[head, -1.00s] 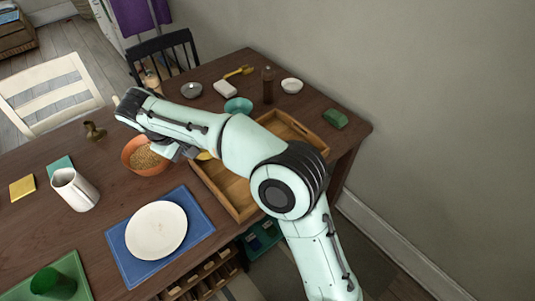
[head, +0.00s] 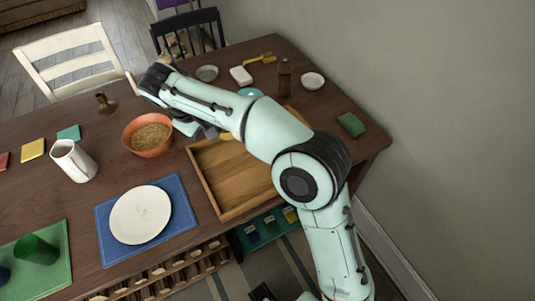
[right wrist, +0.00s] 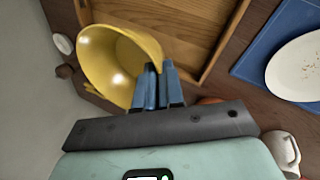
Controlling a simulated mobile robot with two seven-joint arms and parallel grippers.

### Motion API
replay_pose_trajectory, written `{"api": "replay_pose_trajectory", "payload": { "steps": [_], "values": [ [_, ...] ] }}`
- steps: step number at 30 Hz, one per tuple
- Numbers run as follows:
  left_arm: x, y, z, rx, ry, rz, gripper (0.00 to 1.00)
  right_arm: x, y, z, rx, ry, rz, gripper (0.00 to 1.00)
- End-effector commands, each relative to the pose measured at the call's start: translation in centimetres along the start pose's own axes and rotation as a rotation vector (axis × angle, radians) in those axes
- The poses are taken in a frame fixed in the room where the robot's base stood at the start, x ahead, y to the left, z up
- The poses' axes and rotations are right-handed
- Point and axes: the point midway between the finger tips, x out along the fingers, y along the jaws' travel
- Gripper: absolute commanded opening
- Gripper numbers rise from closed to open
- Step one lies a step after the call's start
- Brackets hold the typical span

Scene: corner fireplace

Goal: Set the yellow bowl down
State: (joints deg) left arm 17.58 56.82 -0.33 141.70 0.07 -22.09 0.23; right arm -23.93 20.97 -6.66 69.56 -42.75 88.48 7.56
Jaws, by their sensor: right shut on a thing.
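My right gripper (right wrist: 158,78) is shut on the rim of the yellow bowl (right wrist: 108,62), which looks tilted in the right wrist view. In the head view my right arm hides most of the bowl; only a small yellow patch (head: 227,136) shows below the wrist, at the far edge of the wooden tray (head: 205,181). The tray also shows behind the bowl in the right wrist view (right wrist: 190,40). The visible part of the tray is empty. I cannot tell whether the bowl touches anything below. My left gripper is not in view.
An orange bowl of grain (head: 133,146) stands left of my right gripper. A white plate (head: 140,215) lies on a blue mat (head: 182,210) left of the tray. A brown bottle (head: 284,75), white bowl (head: 313,81) and green block (head: 351,124) stand at the table's far right.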

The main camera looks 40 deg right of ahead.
Motion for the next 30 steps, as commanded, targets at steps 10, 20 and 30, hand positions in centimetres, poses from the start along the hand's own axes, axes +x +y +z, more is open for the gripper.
{"api": "replay_pose_trajectory", "payload": {
  "steps": [10, 20, 30],
  "values": [
    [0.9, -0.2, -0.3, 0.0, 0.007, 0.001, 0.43, 3.0, -1.5, 0.1, -0.001, -0.004, 0.002, 0.0],
    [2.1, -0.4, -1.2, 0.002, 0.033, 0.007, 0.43, 10.9, -4.8, 0.1, -0.001, -0.003, 0.001, 0.0],
    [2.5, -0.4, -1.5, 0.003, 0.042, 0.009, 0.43, 14.2, -6.2, 0.0, 0.0, -0.002, 0.002, 0.0]
  ]
}}
